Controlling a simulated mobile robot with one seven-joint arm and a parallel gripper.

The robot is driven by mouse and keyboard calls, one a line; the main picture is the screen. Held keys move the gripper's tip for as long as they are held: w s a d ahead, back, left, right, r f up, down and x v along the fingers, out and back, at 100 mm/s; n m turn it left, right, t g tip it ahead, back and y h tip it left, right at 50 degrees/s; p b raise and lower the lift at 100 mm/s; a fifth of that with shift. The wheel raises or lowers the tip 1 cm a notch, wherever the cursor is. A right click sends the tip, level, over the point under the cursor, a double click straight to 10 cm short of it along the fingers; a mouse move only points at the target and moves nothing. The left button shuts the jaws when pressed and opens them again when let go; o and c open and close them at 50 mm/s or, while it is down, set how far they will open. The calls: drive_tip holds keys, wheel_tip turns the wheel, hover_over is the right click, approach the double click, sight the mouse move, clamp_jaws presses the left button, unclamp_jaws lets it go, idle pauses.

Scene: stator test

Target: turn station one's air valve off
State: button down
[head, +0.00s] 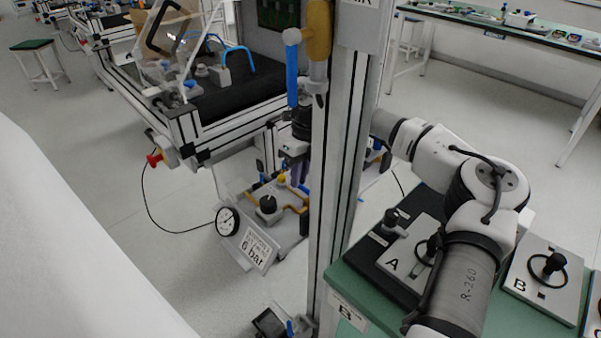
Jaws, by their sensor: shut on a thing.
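My white and grey arm comes up from the lower right, bends, and runs left behind the post. My gripper is hidden there, so I cannot see its jaws or what they touch. Below the lever is a unit with a black top (303,122); how it relates to my arm is unclear.
The metal post (343,170) blocks the view in the middle. A green bench (355,285) with plates A (398,265) and B (575,295) lies under my arm. A pressure gauge (228,221) and a "6 bar" sign (258,249) stand low left. Open floor lies left.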

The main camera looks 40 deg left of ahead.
drive_tip(key=shift+r, duration=0.1)
drive_tip(key=c, duration=1.5)
unclamp_jaws()
drive_tip(key=w+r, duration=0.1)
drive_tip(key=r, duration=0.8)
drive_tip(key=w+r, duration=0.1)
drive_tip(key=r, duration=0.3)
drive_tip(key=shift+w+d+r, duration=0.15)
drive_tip(key=shift+w+r, duration=0.1)
drive_tip(key=shift+w, duration=0.05)
